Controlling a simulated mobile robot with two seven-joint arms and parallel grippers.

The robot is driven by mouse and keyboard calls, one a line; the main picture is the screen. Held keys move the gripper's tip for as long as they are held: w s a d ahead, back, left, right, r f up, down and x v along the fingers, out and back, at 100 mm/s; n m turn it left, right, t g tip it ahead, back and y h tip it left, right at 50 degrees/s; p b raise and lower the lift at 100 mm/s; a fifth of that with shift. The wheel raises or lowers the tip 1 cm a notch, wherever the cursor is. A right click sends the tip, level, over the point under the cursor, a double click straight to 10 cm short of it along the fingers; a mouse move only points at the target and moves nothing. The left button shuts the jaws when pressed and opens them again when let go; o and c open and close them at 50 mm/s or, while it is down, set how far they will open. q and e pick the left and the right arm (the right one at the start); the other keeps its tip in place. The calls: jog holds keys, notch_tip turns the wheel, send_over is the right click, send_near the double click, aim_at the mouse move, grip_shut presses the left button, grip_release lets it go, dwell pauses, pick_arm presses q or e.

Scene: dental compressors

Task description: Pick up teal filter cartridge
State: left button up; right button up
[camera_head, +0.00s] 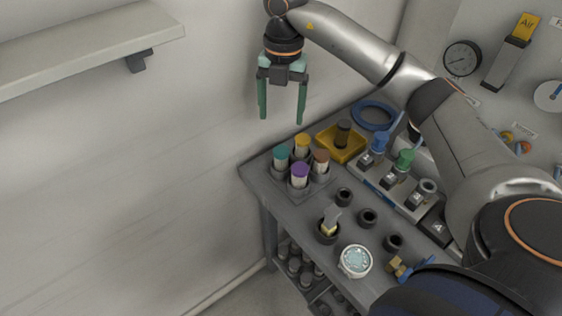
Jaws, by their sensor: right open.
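The teal filter cartridge (281,156) stands upright in a grey holder at the table's far left corner, with a teal top and a pale body. Beside it in the same group stand cartridges with yellow (302,144), purple (299,175) and brown (321,161) tops. My right gripper (282,115) hangs above and slightly behind the teal cartridge, pointing down. Its two green fingers are apart with nothing between them. My left gripper is not in view.
The grey table (268,185) also holds a yellow tray (341,143) with a dark cylinder, a blue ring (373,115), a row of numbered fittings, empty round sockets and a round gauge (355,261). A wall shelf (90,40) is at upper left. The wall stands close behind.

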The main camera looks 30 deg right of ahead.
jog(key=b, duration=0.1)
send_over(281, 151)
jog(key=f, duration=0.6)
jog(key=shift+s+d+f, duration=0.2)
jog(key=shift+d+f, duration=0.05)
jog(key=shift+d, duration=0.1)
jog(key=f, duration=0.6)
jog(key=shift+w+a+f, duration=0.2)
jog(key=shift+a+f, duration=0.05)
jog(key=shift+a, duration=0.05)
grip_shut()
